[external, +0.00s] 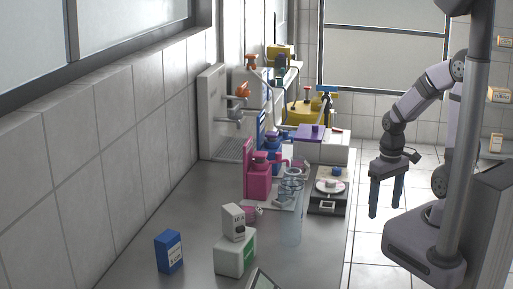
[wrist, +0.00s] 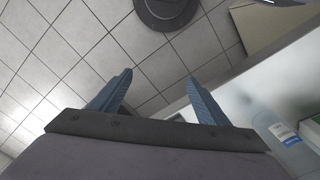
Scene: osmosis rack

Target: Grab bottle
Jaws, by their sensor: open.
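My gripper (external: 386,205) hangs in the air over the floor, right of the bench, with its two blue fingers apart and pointing down. In the wrist view my gripper (wrist: 160,78) is open with only floor tiles between the fingers. A clear bottle (wrist: 272,124) with a white and blue label stands on the bench at the lower right of the wrist view, apart from the fingers. In the external view a tall clear vessel (external: 291,215) stands near the bench's right edge; I cannot tell whether it is that same bottle.
The grey bench (external: 190,205) holds a blue box (external: 169,252), a white and green box (external: 235,258), a pink device (external: 258,182) and a balance (external: 328,188). The floor right of the bench is clear below my gripper.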

